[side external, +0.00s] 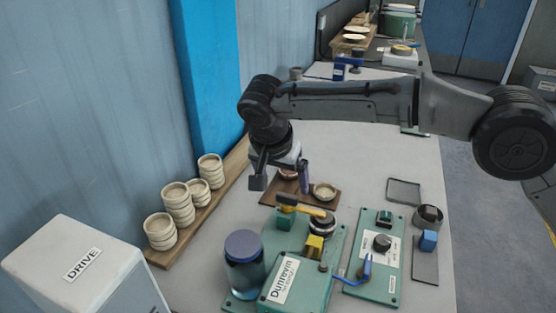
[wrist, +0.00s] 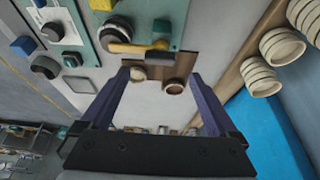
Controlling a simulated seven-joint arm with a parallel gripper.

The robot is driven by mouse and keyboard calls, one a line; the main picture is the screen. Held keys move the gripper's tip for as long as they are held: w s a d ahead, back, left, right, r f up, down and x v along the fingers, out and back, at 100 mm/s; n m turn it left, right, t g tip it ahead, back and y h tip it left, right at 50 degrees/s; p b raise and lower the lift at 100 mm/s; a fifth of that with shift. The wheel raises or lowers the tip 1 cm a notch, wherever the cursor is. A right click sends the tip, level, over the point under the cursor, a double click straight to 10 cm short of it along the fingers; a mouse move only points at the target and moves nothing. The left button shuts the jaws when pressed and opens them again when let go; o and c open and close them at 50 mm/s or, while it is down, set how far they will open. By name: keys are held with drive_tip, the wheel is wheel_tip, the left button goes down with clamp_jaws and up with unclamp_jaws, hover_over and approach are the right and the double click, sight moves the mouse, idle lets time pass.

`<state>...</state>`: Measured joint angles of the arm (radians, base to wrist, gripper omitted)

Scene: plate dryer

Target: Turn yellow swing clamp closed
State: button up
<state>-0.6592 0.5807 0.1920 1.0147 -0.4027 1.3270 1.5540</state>
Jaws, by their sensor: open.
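In the wrist view the yellow clamp (wrist: 127,48) lies beyond the fingertips, up and to the left. My gripper (side external: 303,187) hangs above and behind the clamp, apart from it. In the wrist view my gripper (wrist: 157,75) shows two purple fingers wide apart with nothing between them. In the side view one finger is clearest.
A brown tray (side external: 270,197) with small bowls lies behind the machine. A blue-lidded jar (side external: 243,262) stands at its front left. A green control panel (side external: 375,261) lies to the right. Stacked bowls (side external: 177,205) stand on a wooden board at left.

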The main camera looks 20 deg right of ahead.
drive_tip(key=v, duration=0.8)
drive_tip(key=shift+r, duration=0.15)
